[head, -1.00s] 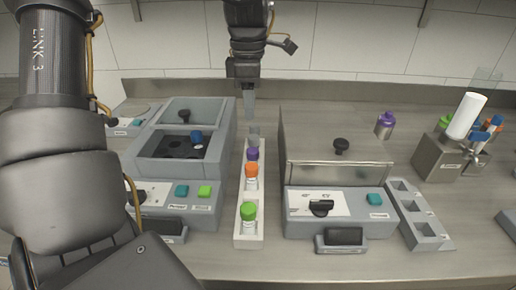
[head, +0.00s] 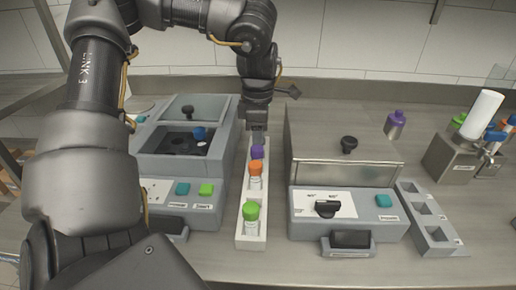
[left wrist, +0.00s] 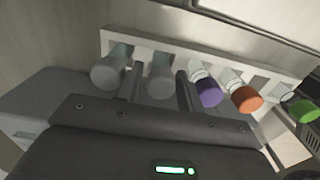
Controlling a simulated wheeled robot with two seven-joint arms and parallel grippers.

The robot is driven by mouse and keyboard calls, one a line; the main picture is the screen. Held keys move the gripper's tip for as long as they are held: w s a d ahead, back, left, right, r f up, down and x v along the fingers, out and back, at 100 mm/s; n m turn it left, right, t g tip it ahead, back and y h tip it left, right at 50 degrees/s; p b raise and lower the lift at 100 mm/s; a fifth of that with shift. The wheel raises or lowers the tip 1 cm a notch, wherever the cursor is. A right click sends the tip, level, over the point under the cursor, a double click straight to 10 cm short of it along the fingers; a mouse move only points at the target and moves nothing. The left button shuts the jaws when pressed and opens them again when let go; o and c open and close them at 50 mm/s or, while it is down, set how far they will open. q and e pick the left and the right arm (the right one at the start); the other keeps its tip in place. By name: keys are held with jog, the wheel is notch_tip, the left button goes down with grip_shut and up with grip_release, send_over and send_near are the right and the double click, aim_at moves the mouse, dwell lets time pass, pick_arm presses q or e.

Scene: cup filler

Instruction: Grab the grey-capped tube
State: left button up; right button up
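In the left wrist view, a grey-capped tube (left wrist: 160,76) stands in the white rack (left wrist: 285,72), with a second grey-capped tube (left wrist: 108,72) to its left. My left gripper (left wrist: 160,92) is open, with one finger on each side of the first grey cap and small gaps visible. In the head view my left gripper (head: 257,126) points down over the far end of the rack (head: 251,243) and hides the grey caps. Purple (head: 257,152), orange (head: 255,168) and green (head: 251,211) caps line up nearer. My right gripper is out of view.
A grey machine with a blue knob (head: 199,133) stands left of the rack. A machine with a black dial (head: 327,208) stands close on its right. An empty grey holder (head: 428,219) and a purple-capped bottle (head: 395,124) are further right. The bench front is clear.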

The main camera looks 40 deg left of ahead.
pick_arm(q)
jog(key=shift+f, duration=0.1)
jog(key=c, duration=0.7)
jog(key=shift+c, duration=0.2)
